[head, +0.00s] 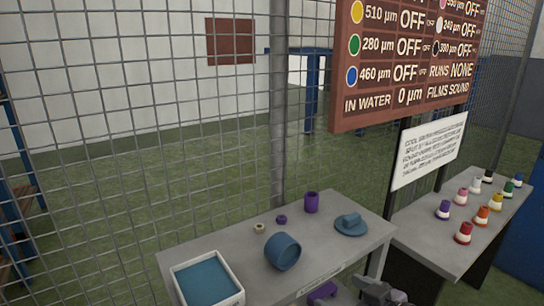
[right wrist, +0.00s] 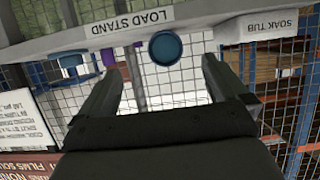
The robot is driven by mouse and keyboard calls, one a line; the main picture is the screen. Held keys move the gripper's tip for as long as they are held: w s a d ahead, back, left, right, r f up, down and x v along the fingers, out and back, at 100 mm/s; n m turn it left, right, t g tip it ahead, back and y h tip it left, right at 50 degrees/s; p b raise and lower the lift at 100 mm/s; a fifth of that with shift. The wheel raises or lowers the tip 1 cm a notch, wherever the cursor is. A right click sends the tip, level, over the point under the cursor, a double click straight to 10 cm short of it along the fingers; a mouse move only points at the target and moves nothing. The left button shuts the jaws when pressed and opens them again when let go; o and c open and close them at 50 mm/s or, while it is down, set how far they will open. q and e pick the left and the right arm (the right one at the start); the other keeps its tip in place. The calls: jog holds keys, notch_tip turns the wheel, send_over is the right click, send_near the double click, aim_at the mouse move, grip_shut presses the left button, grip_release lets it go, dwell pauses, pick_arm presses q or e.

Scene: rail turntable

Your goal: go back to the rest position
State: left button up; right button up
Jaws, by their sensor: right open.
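My right gripper (head: 382,292) shows at the bottom edge of the head view, in front of the grey load stand (head: 190,258). In the right wrist view its two fingers (right wrist: 162,68) are apart with nothing held between them. A round blue thing (right wrist: 166,47) shows beyond the fingertips there, clear of them, below the edge labelled LOAD STAND (right wrist: 130,21). My left gripper is in neither view.
Several coloured bottles stand on the right table (head: 440,246). A mesh fence (head: 120,170) and sign (head: 405,60) stand behind.

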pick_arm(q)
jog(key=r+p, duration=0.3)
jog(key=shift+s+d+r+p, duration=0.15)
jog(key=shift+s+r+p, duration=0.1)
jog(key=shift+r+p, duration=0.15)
pick_arm(e)
jog(key=s+d+f+m+h, duration=0.2)
jog(key=s+d+f, duration=0.1)
jog(key=s+f, duration=0.5)
jog(key=s+d+f+m+h, duration=0.2)
jog(key=s+f, duration=0.6)
jog(key=s, duration=0.4)
jog(key=shift+s+d+g+h, duration=0.25)
jog(key=shift+d+g+h, duration=0.15)
jog(key=shift+d+h, duration=0.3)
